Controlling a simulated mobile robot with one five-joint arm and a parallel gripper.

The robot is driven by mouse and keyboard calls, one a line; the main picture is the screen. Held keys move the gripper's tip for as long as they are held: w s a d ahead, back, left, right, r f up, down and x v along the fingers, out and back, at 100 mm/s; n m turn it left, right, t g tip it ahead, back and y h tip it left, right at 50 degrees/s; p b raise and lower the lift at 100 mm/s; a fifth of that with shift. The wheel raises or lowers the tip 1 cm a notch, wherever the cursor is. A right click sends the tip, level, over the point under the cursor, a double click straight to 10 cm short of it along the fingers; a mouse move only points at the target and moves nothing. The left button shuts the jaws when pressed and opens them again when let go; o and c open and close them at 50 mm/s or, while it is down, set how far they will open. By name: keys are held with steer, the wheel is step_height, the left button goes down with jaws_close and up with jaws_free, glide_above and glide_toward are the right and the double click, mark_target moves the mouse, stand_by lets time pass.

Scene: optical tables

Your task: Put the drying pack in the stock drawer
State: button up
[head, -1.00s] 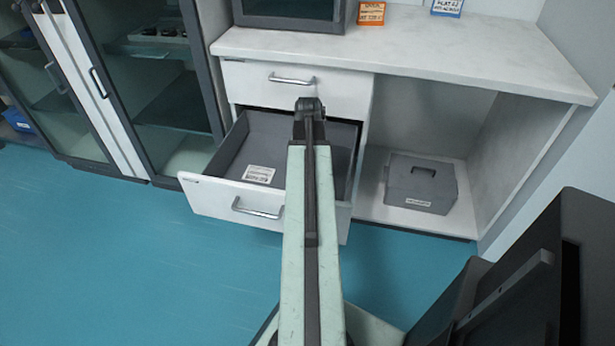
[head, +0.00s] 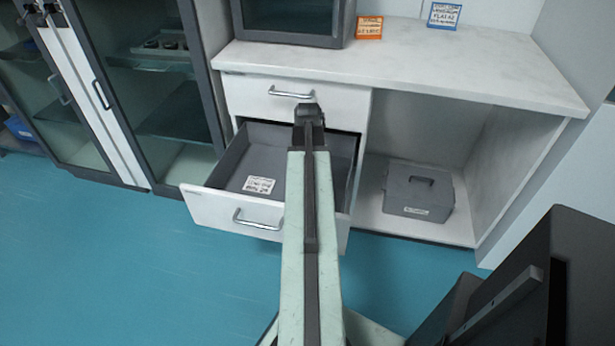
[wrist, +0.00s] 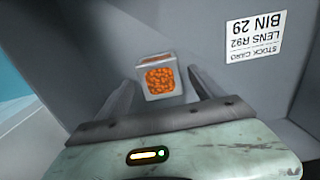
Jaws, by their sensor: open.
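The drying pack (wrist: 160,78), a small pale-edged block with orange beads, shows in the wrist view over the grey inside of the stock drawer. My gripper (wrist: 161,84) is open, with one finger on each side of the pack. I cannot tell whether the fingers touch it or how firmly it rests on the drawer floor. The stock drawer (head: 225,205) is the pulled-out lower drawer in the head view, with a white stock card (head: 258,185) on its floor. My arm covers part of the drawer in the head view and hides the pack and the fingers.
A closed drawer (head: 335,98) is above the open one. A grey lidded box (head: 405,195) stands in the open bay to the right. The worktop (head: 460,70) carries a dark cabinet (head: 290,22) and small signs. Glass-door cabinets (head: 165,90) stand at left. The blue floor in front is clear.

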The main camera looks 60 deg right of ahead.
step_height(320, 180, up, 10)
steer(key=p, duration=0.8)
steer(key=shift+f, duration=0.2)
stand_by(0.3)
